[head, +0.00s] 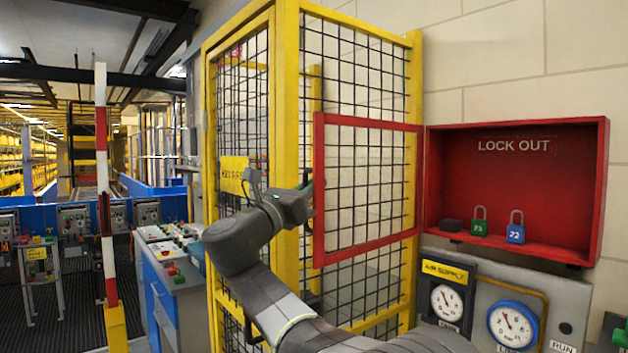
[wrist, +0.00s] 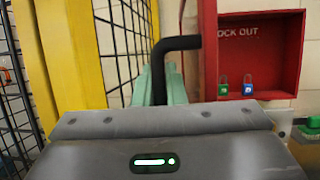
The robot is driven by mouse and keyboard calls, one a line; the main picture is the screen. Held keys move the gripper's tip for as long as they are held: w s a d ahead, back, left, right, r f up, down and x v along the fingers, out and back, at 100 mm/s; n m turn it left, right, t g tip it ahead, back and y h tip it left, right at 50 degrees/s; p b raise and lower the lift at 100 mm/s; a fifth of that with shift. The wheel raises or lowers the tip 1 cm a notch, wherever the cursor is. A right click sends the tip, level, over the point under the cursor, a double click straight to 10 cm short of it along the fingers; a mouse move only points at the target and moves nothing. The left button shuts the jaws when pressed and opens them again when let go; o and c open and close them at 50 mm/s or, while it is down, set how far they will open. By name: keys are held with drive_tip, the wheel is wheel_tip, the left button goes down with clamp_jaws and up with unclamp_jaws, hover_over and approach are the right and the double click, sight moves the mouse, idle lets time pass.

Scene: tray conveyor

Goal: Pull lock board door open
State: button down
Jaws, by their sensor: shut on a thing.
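The lock board door is a red frame (head: 367,258) with a see-through middle. In the head view it stands swung open to the left of the red lock-out box (head: 515,128). The box also shows in the wrist view (wrist: 262,18). A black bent handle (wrist: 178,43) juts from the door's red edge (wrist: 208,50). My gripper (wrist: 162,88) has its pale green fingers shut around the handle's lower part. In the head view my gripper (head: 308,186) is at the door's left edge, its fingertips mostly hidden.
A yellow mesh cage (head: 287,120) stands close behind my arm and the door. Gauges (head: 512,325) are below the box. A control desk (head: 170,260) is at left.

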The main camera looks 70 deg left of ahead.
drive_tip(key=shift+a+f, duration=0.1)
drive_tip(key=shift+f, duration=0.05)
drive_tip(key=c, duration=1.8)
unclamp_jaws()
drive_tip(key=shift+s, duration=0.1)
drive_tip(key=shift+o, duration=0.2)
drive_tip(key=b+v, duration=0.2)
drive_tip(key=v, duration=1.2)
drive_tip(key=p+x, duration=0.1)
drive_tip(key=x, duration=1.3)
drive_tip(key=shift+p, duration=0.4)
